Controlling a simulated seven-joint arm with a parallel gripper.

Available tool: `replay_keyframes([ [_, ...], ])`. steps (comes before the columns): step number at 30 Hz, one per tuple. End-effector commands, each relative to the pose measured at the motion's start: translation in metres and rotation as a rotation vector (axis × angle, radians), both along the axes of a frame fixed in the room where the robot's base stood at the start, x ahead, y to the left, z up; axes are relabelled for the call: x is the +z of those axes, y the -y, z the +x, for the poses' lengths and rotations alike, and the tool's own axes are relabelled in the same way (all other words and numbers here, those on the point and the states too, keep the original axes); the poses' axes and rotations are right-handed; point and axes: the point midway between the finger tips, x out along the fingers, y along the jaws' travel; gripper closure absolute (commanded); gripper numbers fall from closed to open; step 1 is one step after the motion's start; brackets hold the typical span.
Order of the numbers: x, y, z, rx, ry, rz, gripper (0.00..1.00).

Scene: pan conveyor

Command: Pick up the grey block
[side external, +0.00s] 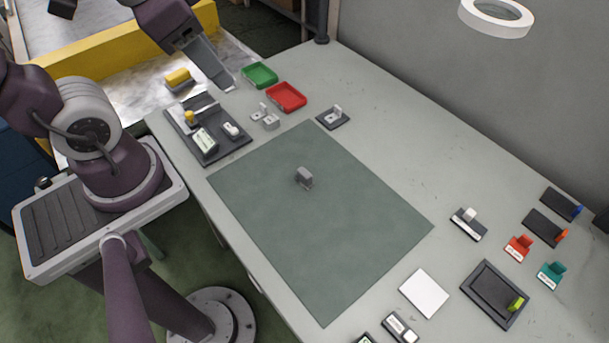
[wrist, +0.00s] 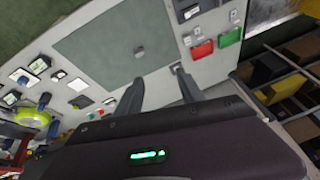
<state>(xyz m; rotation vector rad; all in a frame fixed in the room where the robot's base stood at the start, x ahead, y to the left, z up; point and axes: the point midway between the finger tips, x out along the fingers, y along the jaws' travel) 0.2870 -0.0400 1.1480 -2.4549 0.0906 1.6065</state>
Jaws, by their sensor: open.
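The small grey block (side external: 304,177) stands on the green mat (side external: 340,240), a little up from the mat's middle in the side view. It also shows in the wrist view as a small grey shape (wrist: 139,52) on the mat, beyond my fingers. My gripper (side external: 229,88) is in the air at the upper left of the side view, well apart from the block. In the wrist view its two fingers (wrist: 158,82) are spread with nothing between them.
A green tray (side external: 260,75) and a red tray (side external: 286,97) lie near my gripper. Small grey pieces (side external: 266,117) and a dark fixture tray (side external: 208,135) are left of the mat. Several small stands and a white square (side external: 424,293) are at the right. The mat around the block is clear.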

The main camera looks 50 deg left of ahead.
Motion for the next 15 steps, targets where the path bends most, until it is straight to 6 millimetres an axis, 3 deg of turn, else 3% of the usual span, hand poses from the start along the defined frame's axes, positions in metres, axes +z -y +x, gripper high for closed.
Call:
replay_keyframes([
  [3, -0.036, 0.0, 0.049, -0.297, -0.155, 0.169, 0.55],
  [7, -0.097, 0.012, 0.094, -0.694, -0.296, 0.271, 0.55],
  [12, -0.18, 0.041, 0.118, -1.132, -0.384, 0.264, 0.55],
  [15, -0.209, 0.053, 0.119, -1.272, -0.393, 0.24, 0.55],
])
